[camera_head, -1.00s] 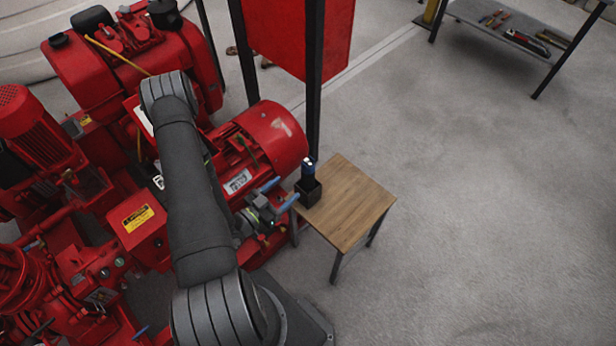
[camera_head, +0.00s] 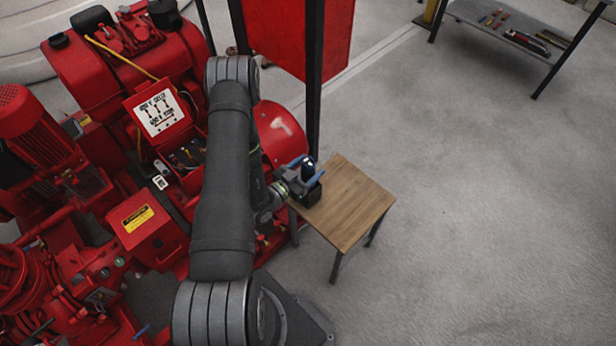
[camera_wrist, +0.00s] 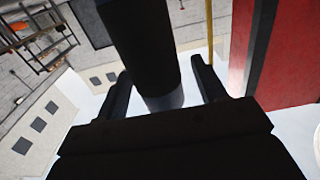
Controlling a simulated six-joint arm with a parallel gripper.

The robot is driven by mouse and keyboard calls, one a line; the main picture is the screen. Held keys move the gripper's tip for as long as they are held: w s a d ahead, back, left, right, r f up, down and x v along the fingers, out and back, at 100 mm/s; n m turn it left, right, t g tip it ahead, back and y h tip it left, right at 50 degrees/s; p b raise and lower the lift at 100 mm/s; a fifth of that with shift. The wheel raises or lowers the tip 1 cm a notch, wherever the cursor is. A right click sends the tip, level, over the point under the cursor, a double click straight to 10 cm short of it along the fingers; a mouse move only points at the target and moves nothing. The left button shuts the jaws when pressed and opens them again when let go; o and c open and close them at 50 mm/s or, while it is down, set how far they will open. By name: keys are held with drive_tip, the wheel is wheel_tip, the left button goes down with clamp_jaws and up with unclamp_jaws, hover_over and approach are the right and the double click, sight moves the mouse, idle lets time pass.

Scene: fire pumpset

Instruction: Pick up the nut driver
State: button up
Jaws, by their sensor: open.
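The nut driver (camera_head: 308,165) stands upright with its dark blue handle up in a black holder (camera_head: 308,193) on the small wooden table. My gripper (camera_head: 305,170) is at the handle, with its blue-tipped fingers open on either side of it. In the wrist view the nut driver (camera_wrist: 143,45) is a thick dark cylinder between the two spread fingers of my gripper (camera_wrist: 160,82). A gap shows between each finger and the cylinder there. The nut driver's lower part is hidden in the holder and behind the gripper.
The wooden table (camera_head: 350,205) is bare to the right of the holder. A red pump set (camera_head: 160,215) fills the left side. A dark post (camera_head: 315,85) and red panel (camera_head: 338,40) stand behind the table. A bench (camera_head: 500,38) with tools is at the back right.

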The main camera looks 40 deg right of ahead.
drive_tip(key=shift+d, duration=0.85)
drive_tip(key=shift+c, duration=0.4)
drive_tip(key=c, duration=1.1)
drive_tip(key=shift+o, duration=0.2)
drive_tip(key=shift+r, duration=0.2)
